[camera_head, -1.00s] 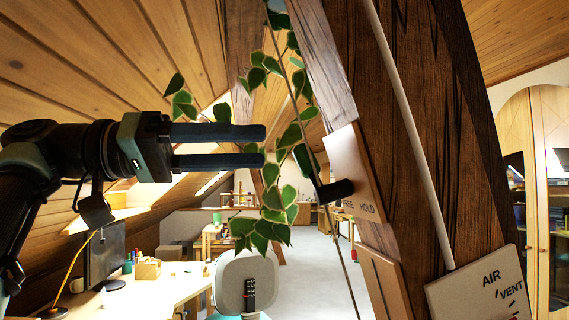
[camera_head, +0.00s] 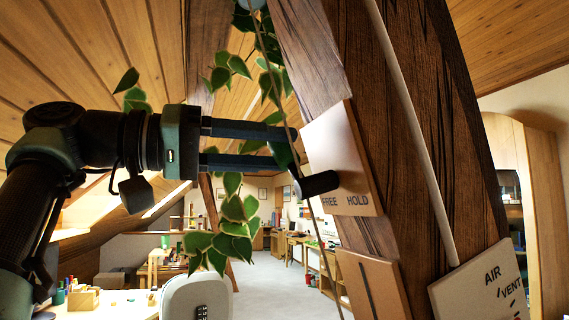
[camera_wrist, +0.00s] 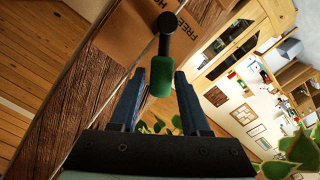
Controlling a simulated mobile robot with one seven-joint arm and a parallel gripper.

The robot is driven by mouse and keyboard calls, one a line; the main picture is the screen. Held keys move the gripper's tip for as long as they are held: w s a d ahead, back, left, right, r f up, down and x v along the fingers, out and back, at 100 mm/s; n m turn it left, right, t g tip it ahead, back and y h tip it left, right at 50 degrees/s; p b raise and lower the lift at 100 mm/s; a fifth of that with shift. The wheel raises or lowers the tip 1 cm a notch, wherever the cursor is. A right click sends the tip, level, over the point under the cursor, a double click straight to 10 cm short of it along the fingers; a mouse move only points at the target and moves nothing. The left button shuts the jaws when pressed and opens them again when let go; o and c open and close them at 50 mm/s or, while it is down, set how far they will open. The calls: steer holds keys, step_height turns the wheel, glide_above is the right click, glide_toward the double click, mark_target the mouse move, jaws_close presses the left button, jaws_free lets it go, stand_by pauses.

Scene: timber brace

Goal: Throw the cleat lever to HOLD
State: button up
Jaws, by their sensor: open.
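The cleat lever has a black hub (camera_head: 318,184) and a green grip (camera_head: 283,152). It stands out from a tan plate (camera_head: 345,150) marked FREE on the left and HOLD on the right, on a dark timber brace. The grip leans up and left, on the FREE side. My gripper (camera_head: 288,148) is open and level, coming from the left with its fingertips at the grip. In the wrist view the green grip (camera_wrist: 161,78) lies between the two fingertips, with a gap seen on both sides. A cord passes by the lever; whether it touches my fingers I cannot tell.
A leafy vine (camera_head: 232,215) hangs just behind and below my fingers. A pale rod (camera_head: 410,125) runs down the timber brace (camera_head: 345,60). A slotted wooden plate (camera_head: 372,285) and an AIR VENT plate (camera_head: 480,285) sit lower. A desk and chair stand at lower left.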

steer(key=shift+x, duration=1.05)
jaws_close()
stand_by(0.7)
